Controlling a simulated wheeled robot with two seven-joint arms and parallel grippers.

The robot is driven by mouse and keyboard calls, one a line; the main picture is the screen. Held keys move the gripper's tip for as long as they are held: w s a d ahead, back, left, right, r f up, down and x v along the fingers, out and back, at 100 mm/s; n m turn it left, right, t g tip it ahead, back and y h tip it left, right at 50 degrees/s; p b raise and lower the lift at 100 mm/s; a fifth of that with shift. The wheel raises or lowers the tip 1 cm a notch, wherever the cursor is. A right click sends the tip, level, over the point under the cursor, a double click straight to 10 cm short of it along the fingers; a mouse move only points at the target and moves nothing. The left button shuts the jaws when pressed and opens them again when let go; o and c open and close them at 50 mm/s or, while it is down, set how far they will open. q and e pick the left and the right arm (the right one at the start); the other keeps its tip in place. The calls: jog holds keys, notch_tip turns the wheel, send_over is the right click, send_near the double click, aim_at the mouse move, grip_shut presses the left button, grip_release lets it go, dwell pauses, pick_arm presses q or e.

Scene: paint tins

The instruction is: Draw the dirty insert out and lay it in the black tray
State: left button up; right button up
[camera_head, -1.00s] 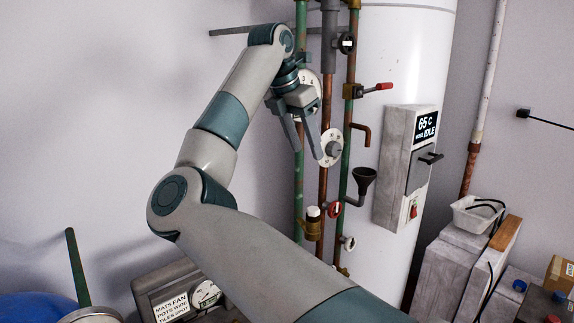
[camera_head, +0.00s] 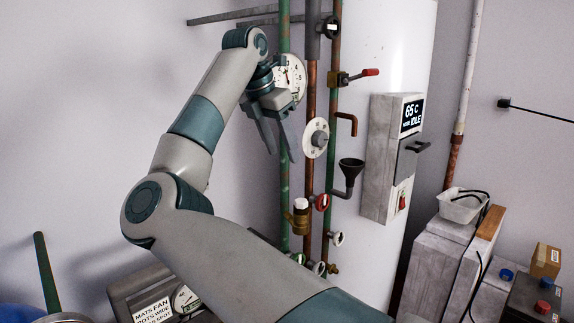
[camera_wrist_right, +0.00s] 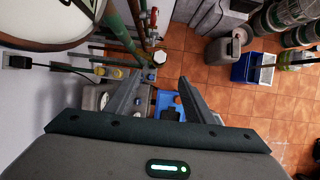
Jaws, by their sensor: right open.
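My right gripper (camera_head: 278,153) is open and empty, its fingers pointing down in front of the pipes on the wall. Its open fingers also show in the right wrist view (camera_wrist_right: 161,76), with floor and pipework beyond them. A brass fitting with a white cap (camera_head: 300,216) sits on the pipes below the gripper. I cannot make out a dirty insert in either view. I cannot identify a black tray either. My left gripper is not in view.
A white dial (camera_head: 315,138), a black funnel (camera_head: 350,173) and a red-handled valve (camera_head: 357,75) stick out near the gripper. A grey control box (camera_head: 390,160) reads 65 C, IDLE. In the wrist view, a blue crate (camera_wrist_right: 239,68) stands on the tiled floor (camera_wrist_right: 240,105).

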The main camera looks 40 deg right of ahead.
jog(key=p, duration=0.3)
send_near(300, 201)
jog(key=p+x, duration=0.2)
jog(key=x, duration=0.6)
jog(key=shift+d, duration=0.15)
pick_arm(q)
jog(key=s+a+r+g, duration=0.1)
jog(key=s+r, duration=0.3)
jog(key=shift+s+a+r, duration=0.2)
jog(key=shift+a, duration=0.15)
pick_arm(e)
jog(key=shift+d+f, duration=0.1)
jog(key=shift+f, duration=0.4)
jog(key=shift+w+r, duration=0.1)
grip_shut()
